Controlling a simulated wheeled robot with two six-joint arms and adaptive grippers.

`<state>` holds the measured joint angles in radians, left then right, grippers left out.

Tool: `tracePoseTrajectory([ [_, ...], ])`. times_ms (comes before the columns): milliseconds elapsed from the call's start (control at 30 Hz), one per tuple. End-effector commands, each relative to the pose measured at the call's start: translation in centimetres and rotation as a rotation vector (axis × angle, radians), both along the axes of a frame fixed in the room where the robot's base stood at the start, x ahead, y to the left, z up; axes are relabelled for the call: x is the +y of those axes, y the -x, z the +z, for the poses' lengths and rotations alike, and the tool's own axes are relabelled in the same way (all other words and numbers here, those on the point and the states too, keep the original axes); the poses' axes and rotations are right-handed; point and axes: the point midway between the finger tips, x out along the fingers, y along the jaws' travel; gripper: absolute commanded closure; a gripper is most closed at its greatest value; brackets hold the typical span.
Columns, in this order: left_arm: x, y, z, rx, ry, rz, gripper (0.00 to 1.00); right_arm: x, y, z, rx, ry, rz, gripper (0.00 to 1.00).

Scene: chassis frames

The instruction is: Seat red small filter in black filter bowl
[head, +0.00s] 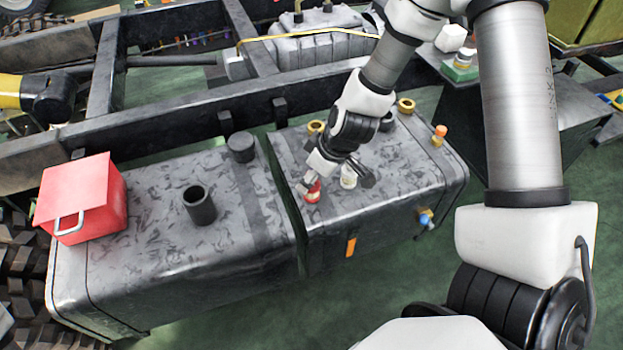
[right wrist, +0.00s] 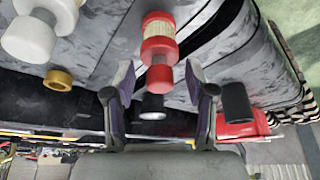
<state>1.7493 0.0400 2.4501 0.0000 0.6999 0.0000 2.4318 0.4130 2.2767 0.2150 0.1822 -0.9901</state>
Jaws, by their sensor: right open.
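The red small filter (head: 313,192) stands on the right-hand tank. In the right wrist view it shows red ends and a pale pleated middle (right wrist: 158,48). My right gripper (head: 335,182) is low over the tank beside the filter. In the right wrist view its open fingers (right wrist: 158,82) stand on either side of the filter's near red end, with gaps showing. A dark round cup (head: 387,122), possibly the black filter bowl, is partly hidden behind my right arm. My left gripper is not in view.
A white filter (head: 348,177) stands close to the right gripper. Brass rings (head: 406,105) and an orange-topped fitting (head: 440,132) are on the same tank. The left tank holds a black pipe (head: 199,206), black cap (head: 240,147) and red box (head: 82,198).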

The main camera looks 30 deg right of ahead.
Motion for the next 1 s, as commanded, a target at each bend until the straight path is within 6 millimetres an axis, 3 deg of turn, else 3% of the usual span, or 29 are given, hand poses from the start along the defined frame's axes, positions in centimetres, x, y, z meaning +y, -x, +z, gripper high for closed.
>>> tracePoseTrajectory([
  [200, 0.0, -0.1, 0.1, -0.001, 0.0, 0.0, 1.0, 0.0, -0.1, 0.1, 0.0, 0.0, 0.0, 0.48],
  [333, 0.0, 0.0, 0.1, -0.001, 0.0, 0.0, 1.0, 0.0, 0.0, 0.1, 0.0, 0.0, 0.0, 0.94],
  [367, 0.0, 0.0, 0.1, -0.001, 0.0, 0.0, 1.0, 0.0, 0.0, 0.1, 0.0, 0.0, 0.0, 1.0],
  [767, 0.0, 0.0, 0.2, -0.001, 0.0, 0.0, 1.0, 0.0, 0.0, 0.1, 0.0, 0.0, -0.001, 1.0],
  [1000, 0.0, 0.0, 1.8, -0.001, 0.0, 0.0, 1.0, 0.0, 0.0, 2.1, 0.0, 0.0, -0.002, 1.0],
])
